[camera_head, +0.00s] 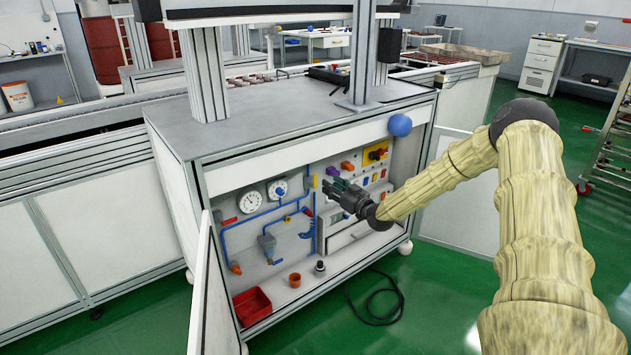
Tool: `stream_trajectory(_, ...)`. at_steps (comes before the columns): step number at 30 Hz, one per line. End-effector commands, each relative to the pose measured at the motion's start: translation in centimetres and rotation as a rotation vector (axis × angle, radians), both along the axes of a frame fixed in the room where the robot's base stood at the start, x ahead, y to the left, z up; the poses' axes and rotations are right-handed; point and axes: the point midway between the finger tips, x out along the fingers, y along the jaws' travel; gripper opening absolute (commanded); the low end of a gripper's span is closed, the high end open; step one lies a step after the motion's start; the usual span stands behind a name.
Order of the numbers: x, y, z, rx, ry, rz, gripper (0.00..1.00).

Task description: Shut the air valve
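The open cabinet (262,297) under the workbench holds a pneumatic panel with blue air pipes (262,213) and two round white gauges (250,202). A small orange-yellow fitting (288,219) sits on the blue pipe and may be the air valve; its handle position is too small to read. My gripper (332,183) is at the cabinet's front, right of the pipes and gauges, pointing left. It appears apart from the fitting. Its fingers are dark and small, so I cannot tell how far they are spread. I see nothing held in it.
A control panel with coloured buttons and a yellow-backed switch (376,153) is right of my gripper. The open white door (208,295) stands at the left. A red bin (252,306) and an orange cup (295,280) sit on the cabinet floor. A black cable (378,318) lies on the green floor.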

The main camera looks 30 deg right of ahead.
Motion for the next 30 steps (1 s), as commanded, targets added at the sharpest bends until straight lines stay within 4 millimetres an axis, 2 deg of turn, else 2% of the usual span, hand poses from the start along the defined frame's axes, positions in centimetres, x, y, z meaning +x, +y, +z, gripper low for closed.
stream_trajectory(5, 1.9, 0.2, -0.2, -0.002, 0.000, 0.000, 0.35)
stream_trajectory(18, 8.7, 0.9, -0.3, -0.001, 0.002, 0.002, 0.35)
stream_trajectory(24, 10.2, 1.0, -0.1, 0.000, 0.002, 0.001, 0.35)
stream_trajectory(30, 10.5, 1.0, -0.1, 0.002, 0.003, 0.001, 0.35)
